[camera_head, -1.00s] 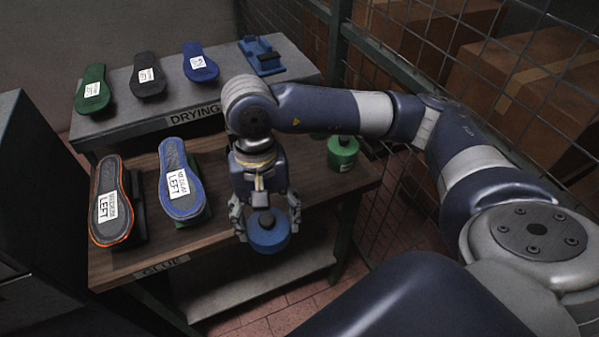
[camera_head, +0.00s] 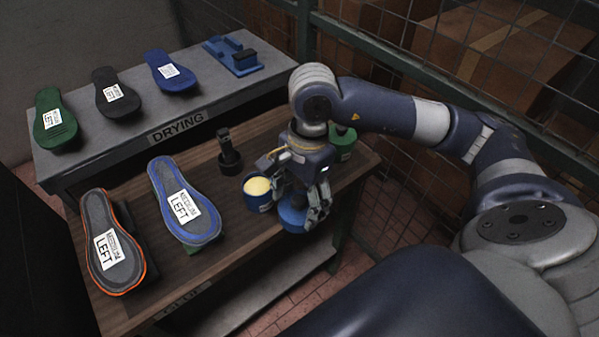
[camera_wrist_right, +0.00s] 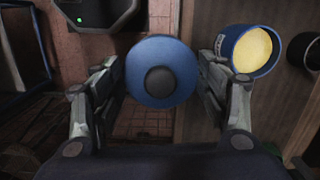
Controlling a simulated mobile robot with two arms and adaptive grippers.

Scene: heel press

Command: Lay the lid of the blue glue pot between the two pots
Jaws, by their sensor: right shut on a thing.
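The blue glue pot (camera_head: 258,203) stands open on the brown table, with pale cream glue inside. It also shows at the upper right of the right wrist view (camera_wrist_right: 232,46). My right gripper (camera_head: 306,207) is shut on the blue lid (camera_head: 291,218), which has a dark knob. In the right wrist view the lid (camera_wrist_right: 143,83) sits between the fingers, with brick floor behind it, beside the table edge. The green pot (camera_head: 346,146) stands behind my right gripper and is partly hidden by it. The space between the pots is mostly hidden by my gripper. My left gripper is out of view.
A dark brush stand (camera_head: 229,160) is left of the blue pot. A blue-edged sole (camera_head: 184,208) and an orange-edged sole (camera_head: 112,250) lie on the table's left. The drying shelf (camera_head: 150,125) holds several soles. A wire fence (camera_head: 420,70) runs along the right.

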